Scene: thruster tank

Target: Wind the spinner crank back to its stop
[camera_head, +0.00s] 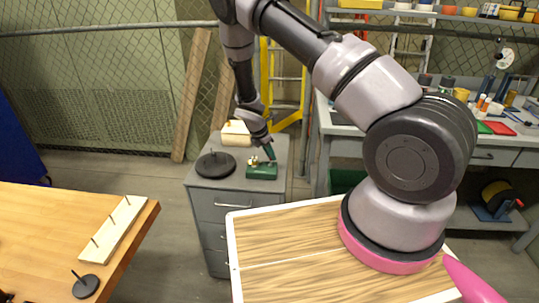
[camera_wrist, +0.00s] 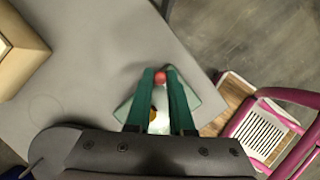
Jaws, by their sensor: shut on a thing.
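The spinner (camera_head: 262,174) has a green base and small brass parts. It sits on top of the grey cabinet near its front right. My gripper (camera_head: 272,155) reaches down onto it from above. In the wrist view my gripper (camera_wrist: 161,84) has its two green fingers shut on a small red knob (camera_wrist: 160,77), which looks like the crank's handle. The pale green base (camera_wrist: 205,93) shows partly behind the fingers, and a bit of brass (camera_wrist: 153,114) shows between them. The crank's arm and its stop are hidden by my fingers.
The grey cabinet (camera_head: 231,199) also carries a dark round weight-like disc (camera_head: 215,164) and a cream block (camera_head: 236,134). A wooden table (camera_head: 40,220) with a pegged board (camera_head: 118,228) stands at left. A cluttered bench (camera_head: 345,128) stands at right, a yellow ladder (camera_head: 265,75) behind.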

